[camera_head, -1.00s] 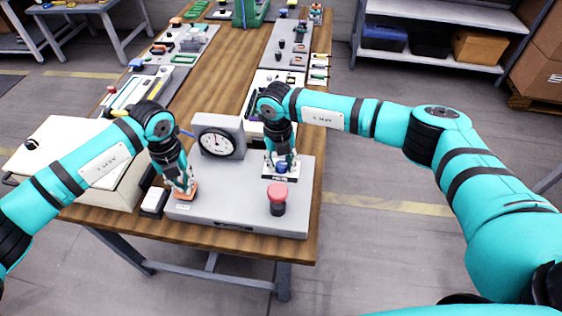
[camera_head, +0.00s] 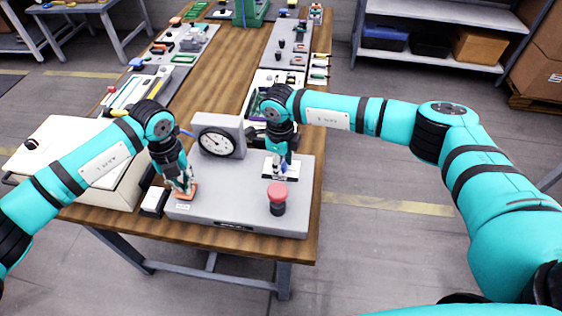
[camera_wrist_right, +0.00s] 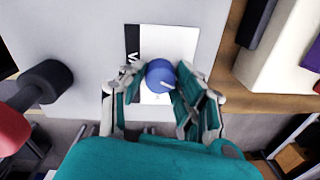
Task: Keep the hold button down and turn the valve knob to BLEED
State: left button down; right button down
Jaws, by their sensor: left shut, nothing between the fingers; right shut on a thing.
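The blue valve knob (camera_wrist_right: 160,72) sits on a white label plate (camera_wrist_right: 176,42) in the right wrist view. A white pointer line marks the knob; the plate's lettering is mostly hidden. My right gripper (camera_head: 280,172) is shut on the knob, with one finger on each side of it. My left gripper (camera_head: 186,188) is shut and empty, its tips down at the orange hold button (camera_head: 180,196) on the left of the grey panel (camera_head: 235,208). The tips hide part of the button, so how far it is pressed cannot be seen.
A round gauge (camera_head: 217,143) stands at the panel's back. A red mushroom button (camera_head: 277,193) stands near the front, close to my right gripper. A cream box (camera_head: 75,165) and a small white-topped block (camera_head: 153,201) are on the left. Other panels line the table behind.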

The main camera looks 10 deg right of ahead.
pick_arm(q)
jog(key=shift+f, duration=0.1)
pick_arm(e)
jog(key=n, duration=0.4)
jog(key=shift+r+n, duration=0.1)
jog(key=shift+n, duration=0.2)
dwell(0.4)
jog(key=c, duration=0.9)
grip_release()
jog(key=shift+c, duration=0.2)
notch_tip(320, 180, up, 12)
jog(key=shift+s, duration=0.35)
